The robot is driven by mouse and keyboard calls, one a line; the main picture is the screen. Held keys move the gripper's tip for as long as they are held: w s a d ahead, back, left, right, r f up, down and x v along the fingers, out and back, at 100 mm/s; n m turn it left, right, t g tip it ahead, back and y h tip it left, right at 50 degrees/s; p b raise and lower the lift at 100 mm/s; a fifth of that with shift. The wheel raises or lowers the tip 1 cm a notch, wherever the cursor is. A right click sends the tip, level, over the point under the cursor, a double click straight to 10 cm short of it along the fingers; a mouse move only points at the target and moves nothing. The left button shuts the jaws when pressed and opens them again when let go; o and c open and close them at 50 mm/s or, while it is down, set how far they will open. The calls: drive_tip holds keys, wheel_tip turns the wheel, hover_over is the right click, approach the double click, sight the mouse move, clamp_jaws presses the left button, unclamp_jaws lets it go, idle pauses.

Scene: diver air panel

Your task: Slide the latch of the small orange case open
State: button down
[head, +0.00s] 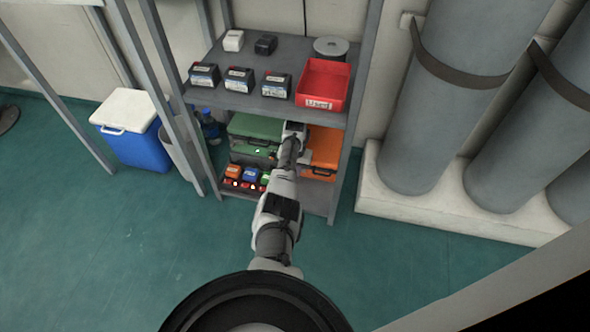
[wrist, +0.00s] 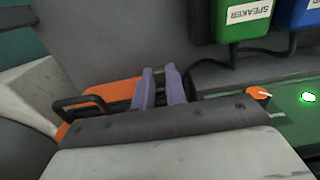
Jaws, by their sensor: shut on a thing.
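The small orange case (head: 325,146) stands on the lower shelf, right of the green case. In the wrist view its orange body (wrist: 117,92) and a black handle (wrist: 82,104) show beside my fingers. My gripper (head: 294,130) reaches into the shelf at the left side of the orange case; its opening cannot be made out there. In the wrist view two purple-grey fingers of my gripper (wrist: 160,82) stand close together against the case, shut on what seems to be its latch. The latch itself is mostly hidden by the fingers and the gripper housing.
A green case (head: 255,135) stands left of my arm. Small orange, blue and green boxes (head: 250,174) sit in front of it. The upper shelf above carries a red bin (head: 323,82) and several dark boxes. A grey shelf post (head: 352,120) stands close on the right.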

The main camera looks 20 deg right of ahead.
drive_tip(key=shift+s+d+p, duration=0.3)
drive_tip(key=shift+s+d, duration=0.35)
drive_tip(key=shift+d, duration=0.3)
drive_tip(key=c, duration=1.4)
unclamp_jaws()
drive_tip(key=shift+r, duration=0.1)
wheel_tip(320, 180, up, 7)
drive_tip(key=p, duration=0.3)
drive_tip(key=shift+r+p, duration=0.15)
drive_tip(key=shift+p, duration=0.2)
